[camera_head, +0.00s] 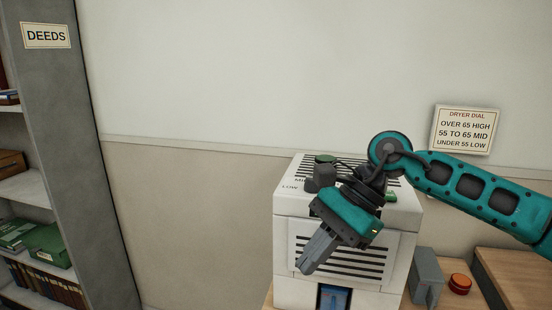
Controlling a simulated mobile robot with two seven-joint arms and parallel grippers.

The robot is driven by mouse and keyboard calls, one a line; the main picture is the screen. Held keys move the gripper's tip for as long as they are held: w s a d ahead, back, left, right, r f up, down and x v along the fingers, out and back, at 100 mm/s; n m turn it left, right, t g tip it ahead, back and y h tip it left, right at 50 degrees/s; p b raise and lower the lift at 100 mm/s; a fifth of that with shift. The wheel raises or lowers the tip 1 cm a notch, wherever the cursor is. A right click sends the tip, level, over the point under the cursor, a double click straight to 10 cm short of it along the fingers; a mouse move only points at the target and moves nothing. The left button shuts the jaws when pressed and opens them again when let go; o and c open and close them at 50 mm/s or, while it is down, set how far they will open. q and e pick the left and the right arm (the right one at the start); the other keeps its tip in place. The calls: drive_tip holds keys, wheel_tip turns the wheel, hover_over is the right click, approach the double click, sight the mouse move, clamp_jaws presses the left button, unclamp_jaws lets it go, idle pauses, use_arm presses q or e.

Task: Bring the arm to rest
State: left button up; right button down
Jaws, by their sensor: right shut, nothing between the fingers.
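My right arm comes in from the right side of the head view, teal and black. Its gripper (308,266) points down and to the left, in front of a white dryer box (292,240). The fingers are together and hold nothing. The gripper and wrist hide part of the dryer's top and front. I cannot tell if the gripper touches the dryer. A dark dial knob (320,178) shows on the dryer's top, with the word LOW beside it and another label partly hidden. My left gripper is not in view.
A grey block (426,277) and an orange-red round button (460,283) stand right of the dryer. A wooden surface (510,275) lies farther right. A sign about the dryer dial (466,130) is on the wall. A shelf (25,190) labelled DEEDS stands at the left.

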drive_tip(key=s+a+m+g+y, duration=0.1)
drive_tip(key=s+a+m+y, duration=0.4)
drive_tip(key=a+m+y, duration=0.6)
drive_tip(key=w+d+f+m+t+h, duration=0.2)
drive_tip(key=d+f+m+t, duration=0.2)
drive_tip(key=m+t, duration=0.5)
drive_tip(key=w+d+f+m+t+h, duration=0.1)
drive_tip(key=d+f+m+t+h, duration=0.3)
drive_tip(key=m, duration=1)
drive_tip(key=w+d+f+m+t+h, duration=0.1)
drive_tip(key=w+d+f+m+t, duration=0.1)
drive_tip(key=d+f+m+t, duration=0.65)
drive_tip(key=s+d+f+m+g+h, duration=0.3)
drive_tip(key=s+f+m+h, duration=0.1)
drive_tip(key=s+f+m, duration=0.3)
drive_tip(key=s+d+f+m+g+h, duration=0.3)
drive_tip(key=s+f+m+g+h, duration=0.1)
drive_tip(key=s+f+m, duration=0.3)
wheel_tip(320, 180, down, 2)
drive_tip(key=shift+s+d+f+m+h, duration=0.1)
drive_tip(key=shift+s+d+m+h, duration=0.35)
drive_tip(key=shift+m, duration=0.7)
